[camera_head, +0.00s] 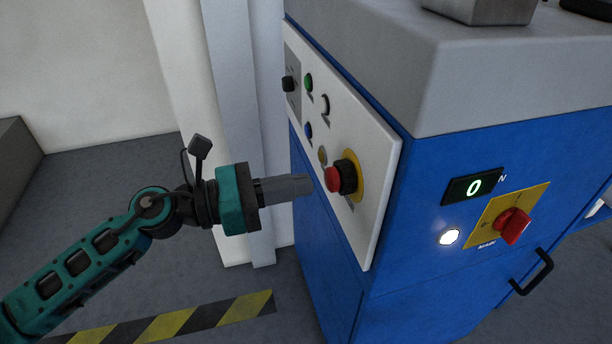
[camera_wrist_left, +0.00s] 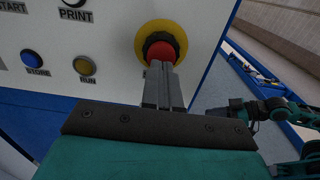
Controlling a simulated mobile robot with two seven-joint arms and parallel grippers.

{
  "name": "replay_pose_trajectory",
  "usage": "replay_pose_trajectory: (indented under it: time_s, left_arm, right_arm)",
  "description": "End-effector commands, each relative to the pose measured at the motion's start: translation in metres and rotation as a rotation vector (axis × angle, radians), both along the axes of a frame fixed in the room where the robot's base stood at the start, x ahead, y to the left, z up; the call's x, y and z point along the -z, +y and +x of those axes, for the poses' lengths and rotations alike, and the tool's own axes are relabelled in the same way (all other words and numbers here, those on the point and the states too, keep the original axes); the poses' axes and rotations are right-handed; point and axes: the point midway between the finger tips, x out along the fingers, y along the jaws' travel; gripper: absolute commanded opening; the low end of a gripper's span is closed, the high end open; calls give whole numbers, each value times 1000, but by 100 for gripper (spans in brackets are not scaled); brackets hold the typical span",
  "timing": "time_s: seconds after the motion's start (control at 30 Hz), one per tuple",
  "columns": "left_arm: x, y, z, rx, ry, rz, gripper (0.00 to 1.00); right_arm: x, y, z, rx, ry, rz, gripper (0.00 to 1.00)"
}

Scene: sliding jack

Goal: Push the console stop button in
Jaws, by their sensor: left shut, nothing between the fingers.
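The stop button (camera_head: 334,179) is a red mushroom head on a black collar (camera_head: 347,175) with a yellow disc behind it. It sits low on the white panel of the blue console (camera_head: 371,196). In the left wrist view the red button (camera_wrist_left: 162,51) is directly beyond my fingertips, which overlap its lower edge. My left gripper (camera_head: 308,184) is shut and empty, its fingers pointing at the button from the left. In the head view a small gap seems to show between fingertips and button; contact is hard to judge. My right gripper is not in the head view.
Beside the stop button are a yellow button (camera_wrist_left: 84,66), a blue button (camera_wrist_left: 31,58) and a green button (camera_head: 308,82). A red rotary switch (camera_head: 513,225) and a lit display (camera_head: 473,187) are on the right face. A white column (camera_head: 235,120) stands behind my left gripper.

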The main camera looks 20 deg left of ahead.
Motion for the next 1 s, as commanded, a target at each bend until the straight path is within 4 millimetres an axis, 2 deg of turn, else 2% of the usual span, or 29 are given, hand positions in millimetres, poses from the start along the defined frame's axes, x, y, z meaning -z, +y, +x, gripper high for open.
replay_pose_trajectory:
  time_s: [0.2,0.63,0.9,1.0]
  left_arm:
    - [-1,-15,10,0,0,-1,0]
    - [0,-18,12,0,0,-1,0]
    - [-1,-36,24,1,0,-2,0]
    - [-1,-37,24,0,-1,-3,0]
  right_arm:
    - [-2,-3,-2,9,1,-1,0]
    - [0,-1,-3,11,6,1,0]
    - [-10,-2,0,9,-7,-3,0]
    - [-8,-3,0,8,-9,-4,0]
